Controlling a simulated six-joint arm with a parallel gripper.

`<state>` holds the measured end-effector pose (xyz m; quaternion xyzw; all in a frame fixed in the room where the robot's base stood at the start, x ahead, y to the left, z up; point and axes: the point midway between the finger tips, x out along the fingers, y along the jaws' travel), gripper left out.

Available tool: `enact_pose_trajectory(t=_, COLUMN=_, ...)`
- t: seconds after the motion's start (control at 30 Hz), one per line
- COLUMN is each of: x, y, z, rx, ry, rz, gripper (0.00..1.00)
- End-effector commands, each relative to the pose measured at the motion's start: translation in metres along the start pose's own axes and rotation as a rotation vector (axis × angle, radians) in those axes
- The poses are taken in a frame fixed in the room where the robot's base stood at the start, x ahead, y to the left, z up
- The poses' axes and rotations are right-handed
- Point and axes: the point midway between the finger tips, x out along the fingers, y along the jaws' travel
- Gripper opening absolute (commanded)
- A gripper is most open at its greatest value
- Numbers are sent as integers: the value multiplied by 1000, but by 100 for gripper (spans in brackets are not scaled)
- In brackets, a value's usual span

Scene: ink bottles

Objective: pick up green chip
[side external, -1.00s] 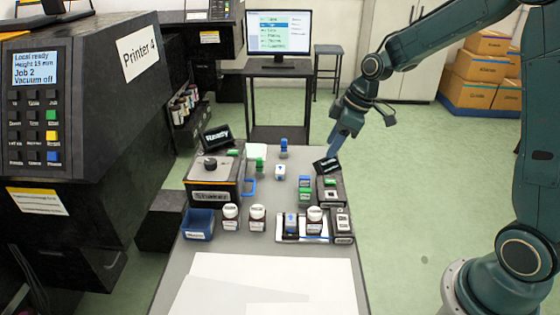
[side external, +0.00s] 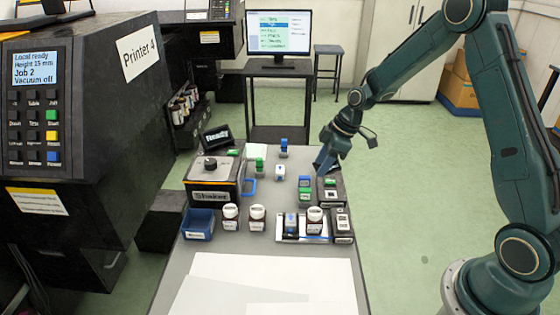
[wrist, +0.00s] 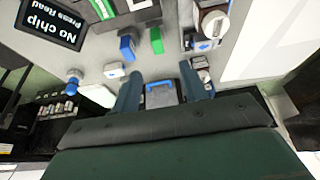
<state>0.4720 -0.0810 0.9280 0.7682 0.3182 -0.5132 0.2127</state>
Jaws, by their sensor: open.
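A small green block (wrist: 156,40), which I take to be the green chip, lies on the grey table beside a blue block (wrist: 127,45) in the wrist view. In the side view the green block (side external: 304,196) is near the table's right side, left of a dark reader device (side external: 331,193). My gripper (side external: 321,167) hangs above the table's right edge, behind and above the blocks. In the wrist view my gripper (wrist: 160,76) is open, with nothing held between its fingers. The green block shows beyond the fingertips, apart from them.
The reader's display (wrist: 55,25) reads "No chip". A rack (side external: 287,239) with a bottle stands in front. Two white-capped bottles (side external: 231,213) (side external: 257,213), a blue bin (side external: 198,224) and the shaker (side external: 208,185) stand left. White sheets (side external: 270,285) cover the near table.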

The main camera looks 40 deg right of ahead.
Motion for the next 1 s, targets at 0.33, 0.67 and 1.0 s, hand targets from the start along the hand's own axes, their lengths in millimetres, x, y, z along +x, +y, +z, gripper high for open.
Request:
enact_pose_trajectory(t=0.33, x=49, y=0, z=0, rx=-1, ry=0, rz=-2, gripper=44)
enact_pose_trajectory(t=0.67, x=65, y=0, z=0, rx=0, ry=0, rz=0, gripper=44)
enact_pose_trajectory(t=1.0, x=77, y=1, z=0, rx=0, ry=-1, rz=-1, gripper=44)
